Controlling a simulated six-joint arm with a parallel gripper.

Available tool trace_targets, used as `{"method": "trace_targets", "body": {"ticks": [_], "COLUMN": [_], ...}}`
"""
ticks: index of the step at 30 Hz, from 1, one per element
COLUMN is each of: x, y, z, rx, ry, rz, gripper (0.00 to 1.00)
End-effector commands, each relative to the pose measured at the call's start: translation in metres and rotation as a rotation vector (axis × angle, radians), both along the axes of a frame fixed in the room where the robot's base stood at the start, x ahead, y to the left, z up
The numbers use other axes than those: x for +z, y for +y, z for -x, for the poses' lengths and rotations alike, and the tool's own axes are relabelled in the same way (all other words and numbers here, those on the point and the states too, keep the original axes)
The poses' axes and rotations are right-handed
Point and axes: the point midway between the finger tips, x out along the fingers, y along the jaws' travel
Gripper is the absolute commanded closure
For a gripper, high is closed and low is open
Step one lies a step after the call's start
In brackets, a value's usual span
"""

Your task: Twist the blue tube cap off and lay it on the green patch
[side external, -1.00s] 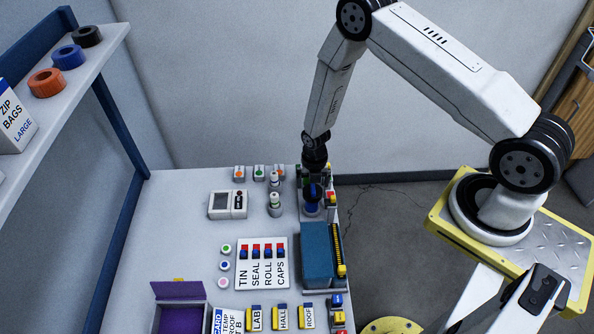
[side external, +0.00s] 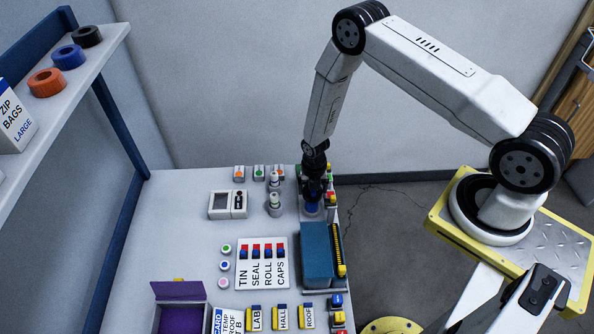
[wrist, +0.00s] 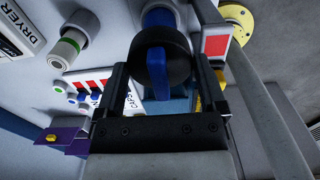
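A blue upright cylinder (side external: 312,208) stands at the right of the bench, mostly covered by my gripper in the side view. In the wrist view a black round top (wrist: 178,61) with a raised blue bar (wrist: 158,74) sits on a blue body (wrist: 158,18). I cannot tell which part is the tube cap. My gripper (wrist: 162,62) has one finger on each side of the black top; it looks open, with no clear contact. A small round piece with a green centre (side external: 226,248) lies left of the card; I cannot tell whether it is the green patch.
A lettered card (side external: 262,280) and an open purple box (side external: 180,291) lie nearer the front. The left middle of the bench (side external: 180,235) is clear.

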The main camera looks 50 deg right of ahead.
Motion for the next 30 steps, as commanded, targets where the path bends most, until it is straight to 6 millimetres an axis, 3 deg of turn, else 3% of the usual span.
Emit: {"method": "trace_targets", "body": {"ticks": [7, 18, 27, 28, 30], "x": [0.0002, 0.0002, 0.0002, 0.0002, 0.0002], "y": [0.0000, 0.0000, 0.0000, 0.0000, -0.0001], "z": [-0.0001, -0.0001, 0.0000, 0.0000, -0.0001], "rx": [0.065, 0.322, 0.351, 0.351, 0.350], "ry": [0.000, 0.000, 0.000, 0.000, 0.000], "rz": [0.000, 0.000, 0.000, 0.000, 0.000], "gripper": [0.69, 0.69, 0.69, 0.04, 0.00]}}
